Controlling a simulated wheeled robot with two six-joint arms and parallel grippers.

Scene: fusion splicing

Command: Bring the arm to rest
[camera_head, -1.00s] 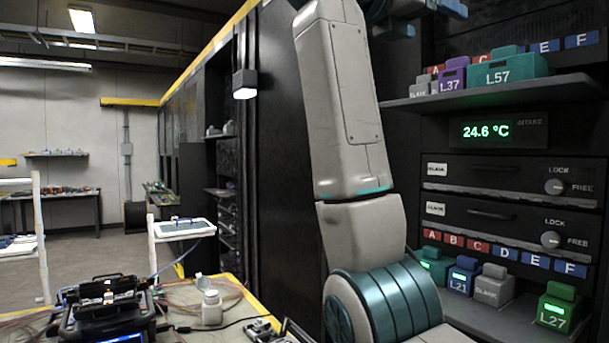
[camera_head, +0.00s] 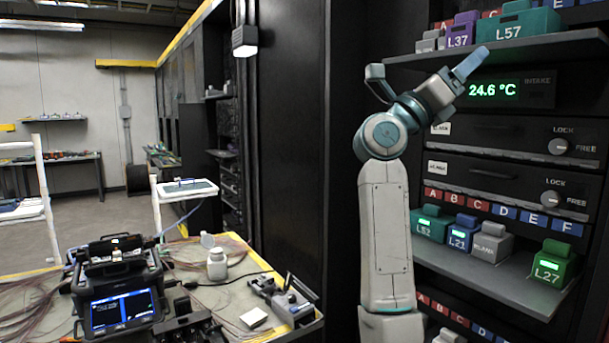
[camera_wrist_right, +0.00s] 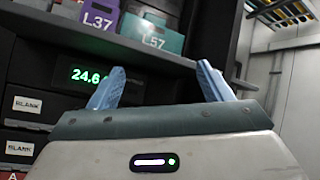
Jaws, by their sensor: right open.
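My right arm stands upright in front of the black rack in the head view, bent at its upper joint. Its right gripper (camera_head: 468,66) points up and to the right, in front of the green 24.6 °C display (camera_head: 492,90) as seen from the head. The right wrist view shows the same gripper (camera_wrist_right: 160,78) with its two blue fingers spread apart and nothing between them. The purple L37 module (camera_wrist_right: 99,16) and teal L57 module (camera_wrist_right: 150,38) show beyond the fingers. My left gripper is not in view.
The rack's lower shelf (camera_head: 480,275) holds several modules, including green L27 (camera_head: 550,263). A splicer (camera_head: 118,285), a white bottle (camera_head: 217,265) and a small tool (camera_head: 285,300) stand on the workbench at lower left. Open floor lies beyond the bench.

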